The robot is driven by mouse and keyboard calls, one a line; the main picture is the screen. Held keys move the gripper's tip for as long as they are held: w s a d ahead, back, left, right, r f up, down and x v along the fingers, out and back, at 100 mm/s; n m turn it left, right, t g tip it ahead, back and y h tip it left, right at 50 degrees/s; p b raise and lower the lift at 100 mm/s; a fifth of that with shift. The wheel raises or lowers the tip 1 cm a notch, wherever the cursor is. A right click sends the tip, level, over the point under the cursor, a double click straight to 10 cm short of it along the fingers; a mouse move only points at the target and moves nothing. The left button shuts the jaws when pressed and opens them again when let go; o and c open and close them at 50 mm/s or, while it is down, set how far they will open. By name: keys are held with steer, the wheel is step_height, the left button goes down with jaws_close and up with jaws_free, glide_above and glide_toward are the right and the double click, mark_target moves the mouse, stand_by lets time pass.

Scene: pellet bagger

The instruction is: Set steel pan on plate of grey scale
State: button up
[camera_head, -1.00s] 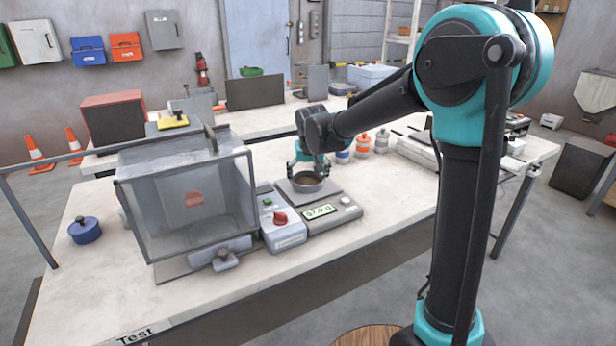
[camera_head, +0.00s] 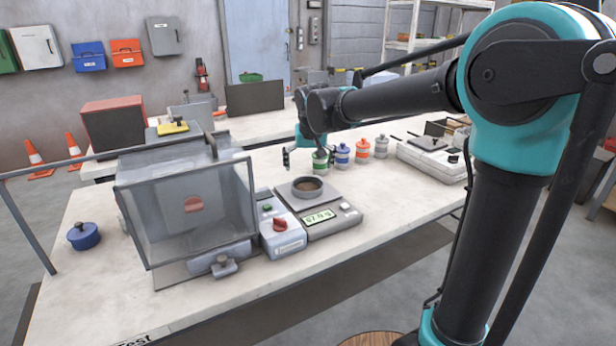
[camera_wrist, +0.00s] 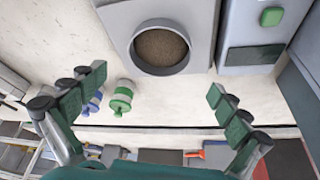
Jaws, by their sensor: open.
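The steel pan (camera_head: 307,187), round and holding brown pellets, sits on the plate (camera_head: 290,201) of the grey scale (camera_head: 335,219). The scale's green display is lit with a reading. In the wrist view the pan (camera_wrist: 160,49) rests on the plate (camera_wrist: 119,15), apart from my fingers. My gripper (camera_head: 303,160) is open and empty, raised behind the pan near the green-lidded jar. In the wrist view my gripper's fingers (camera_wrist: 158,97) are spread wide with nothing between them.
A clear-fronted box (camera_head: 190,205) and a control box with a red knob (camera_head: 281,222) stand left of the scale. Small jars, including a green one (camera_head: 320,161) and an orange one (camera_head: 362,152), line the back. A blue lidded pot (camera_head: 83,235) stands at far left.

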steer(key=shift+m+h, duration=0.3)
steer(key=shift+m, duration=0.4)
steer(key=s+d+f, duration=0.3)
steer(key=d, duration=0.3)
steer(key=s+d+f, duration=0.3)
steer(key=s+d, duration=0.1)
steer(key=d, duration=0.2)
steer(key=s+d+f, duration=0.2)
steer(key=s+d, duration=0.2)
steer(key=d, duration=0.2)
steer(key=shift+s+f, duration=0.1)
steer(key=shift+f, duration=0.3)
steer(key=s+d+f, duration=0.4)
steer(key=s+f, duration=0.1)
steer(key=s, duration=0.1)
steer(key=s+d+f+m, duration=0.1)
steer(key=s+d+f, duration=0.3)
steer(key=s, duration=0.3)
steer(key=shift+s+d+f, duration=0.15)
steer(key=shift+s+f, duration=0.1)
steer(key=shift+f, duration=0.4)
